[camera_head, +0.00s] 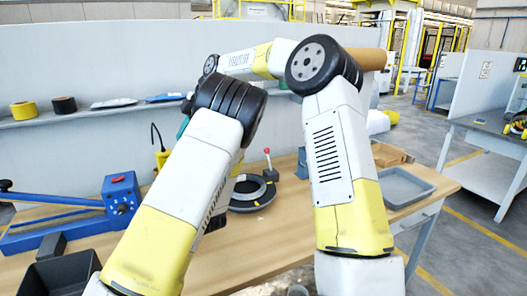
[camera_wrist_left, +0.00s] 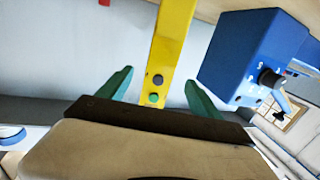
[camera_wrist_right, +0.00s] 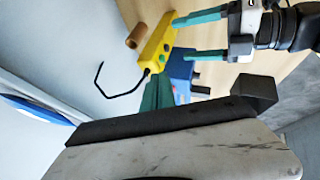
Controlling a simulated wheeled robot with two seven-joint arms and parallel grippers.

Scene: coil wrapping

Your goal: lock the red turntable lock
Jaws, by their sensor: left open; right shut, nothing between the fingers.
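The red lock shows in the head view as a red-tipped lever (camera_head: 267,152) beside a dark grey ring-shaped coil (camera_head: 250,192) on the table. I cannot tell the lever's exact setting. My right gripper (camera_head: 184,122) is partly hidden behind my left arm; in the right wrist view its teal fingers (camera_wrist_right: 158,92) are together and empty, near a yellow button box (camera_wrist_right: 158,45). My left gripper (camera_wrist_left: 160,90) is open and empty, its teal fingers either side of a yellow post with buttons (camera_wrist_left: 162,75). Neither gripper touches the lever.
A blue machine (camera_head: 122,195) with a long bar lies on the left. A blue box with a knob (camera_wrist_left: 255,60) is close right of my left fingers. A grey tray (camera_head: 405,187) is at the right, a dark bin (camera_head: 55,275) at the front left. A grey wall stands behind.

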